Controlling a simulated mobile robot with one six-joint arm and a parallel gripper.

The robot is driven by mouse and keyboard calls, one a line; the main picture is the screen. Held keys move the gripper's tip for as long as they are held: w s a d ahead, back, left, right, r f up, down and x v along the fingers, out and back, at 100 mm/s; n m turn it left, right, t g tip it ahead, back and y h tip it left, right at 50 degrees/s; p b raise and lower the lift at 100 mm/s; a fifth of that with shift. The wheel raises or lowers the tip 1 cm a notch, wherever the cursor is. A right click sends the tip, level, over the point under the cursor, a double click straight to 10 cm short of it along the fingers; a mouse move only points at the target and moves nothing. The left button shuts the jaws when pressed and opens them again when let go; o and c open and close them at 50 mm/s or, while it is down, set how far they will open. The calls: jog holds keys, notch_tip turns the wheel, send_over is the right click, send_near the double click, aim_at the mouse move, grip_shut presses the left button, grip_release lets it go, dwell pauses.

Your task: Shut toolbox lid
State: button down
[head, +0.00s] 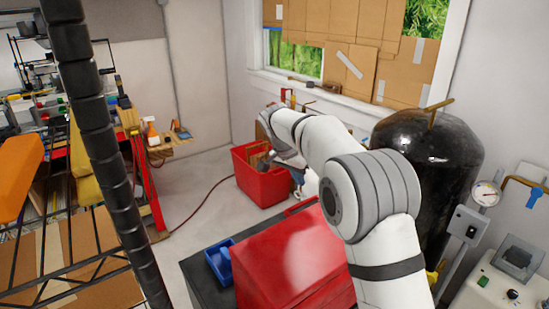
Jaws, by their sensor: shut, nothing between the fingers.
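A glossy red toolbox (285,262) sits on a dark grey surface (200,270) at the bottom middle of the head view. Its broad red upper face shows, but my arm covers its right side. I cannot tell from this angle how far the lid is open.
The red crate (262,188) stands on the floor behind. A blue tray (218,262) lies left of the toolbox. A black tank (435,150) stands right of my arm. A black wire shelf (70,235) and a cluttered bench (150,145) are at left. Pale floor is open between.

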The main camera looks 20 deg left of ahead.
jog(key=w+a+r, duration=0.2)
jog(key=a, duration=0.7)
jog(key=shift+r, duration=0.3)
jog(key=s+d+r+n+y+b, duration=0.1)
jog(key=s+d+r, duration=0.3)
jog(key=d, duration=0.8)
jog(key=s+d+r+n+b, duration=0.2)
jog(key=s+d, duration=0.4)
jog(key=d, duration=0.7)
jog(key=s+d+f+b, duration=0.1)
jog(key=s+d+f, duration=0.3)
jog(key=s, duration=0.5)
jog(key=s+d+f+n+y+b, duration=0.1)
jog(key=s+d+f, duration=0.4)
jog(key=s, duration=0.4)
jog(key=s+d+f+n+b, duration=0.1)
jog(key=s+d+f, duration=0.4)
jog(key=s, duration=0.4)
jog(key=shift+s+d+y, duration=0.15)
jog(key=shift+d+y, duration=0.15)
jog(key=shift+y, duration=0.1)
jog(key=shift+f, duration=0.1)
